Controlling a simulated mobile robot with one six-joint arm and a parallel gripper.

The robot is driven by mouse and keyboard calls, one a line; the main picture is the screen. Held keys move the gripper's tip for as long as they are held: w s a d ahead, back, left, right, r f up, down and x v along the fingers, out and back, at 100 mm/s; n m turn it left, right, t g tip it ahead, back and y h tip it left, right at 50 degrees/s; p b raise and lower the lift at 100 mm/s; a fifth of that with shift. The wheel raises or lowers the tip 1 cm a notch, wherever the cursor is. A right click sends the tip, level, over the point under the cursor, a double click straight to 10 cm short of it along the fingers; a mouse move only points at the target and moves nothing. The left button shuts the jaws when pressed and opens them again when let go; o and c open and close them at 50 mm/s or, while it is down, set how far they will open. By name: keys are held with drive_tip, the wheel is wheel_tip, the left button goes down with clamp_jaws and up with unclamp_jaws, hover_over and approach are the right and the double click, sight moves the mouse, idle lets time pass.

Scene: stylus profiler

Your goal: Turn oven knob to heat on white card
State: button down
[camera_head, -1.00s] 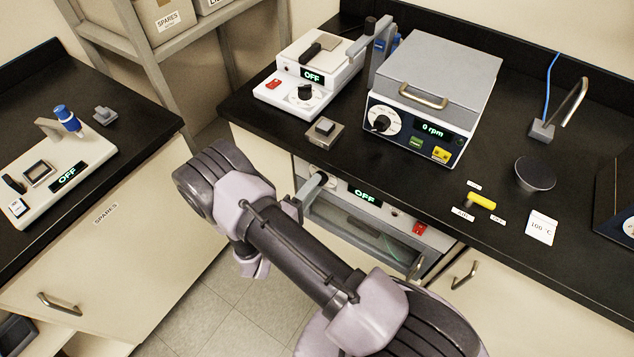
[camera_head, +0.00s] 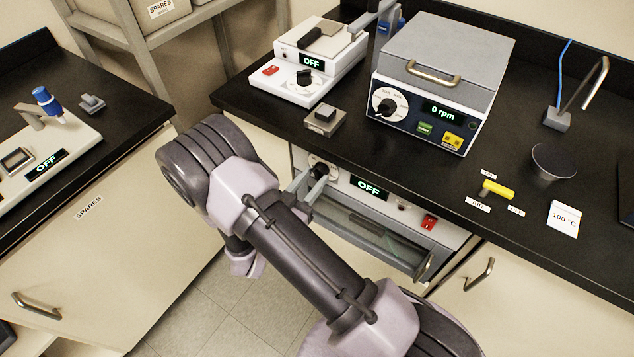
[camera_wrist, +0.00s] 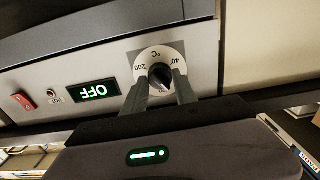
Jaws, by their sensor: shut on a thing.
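The oven (camera_head: 405,215) is built in under the black bench top, with a dark glass door. Its display (camera_head: 369,187) reads OFF; it shows upside down in the wrist view (camera_wrist: 93,91). The oven's black knob (camera_wrist: 161,77) sits on a white dial (camera_wrist: 146,62) marked in °C, with 40 and 200 legible. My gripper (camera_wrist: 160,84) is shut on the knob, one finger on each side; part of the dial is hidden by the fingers. The white card (camera_head: 564,218) on the bench top reads 100 °C.
A red switch (camera_head: 429,222) is on the oven front, also in the wrist view (camera_wrist: 24,101). A centrifuge-like box (camera_head: 440,85) reading 0 rpm and a white device (camera_head: 310,75) stand behind.

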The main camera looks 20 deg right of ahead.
drive_tip(key=c, duration=1)
unclamp_jaws()
drive_tip(key=shift+o, duration=0.2)
drive_tip(key=v, duration=0.8)
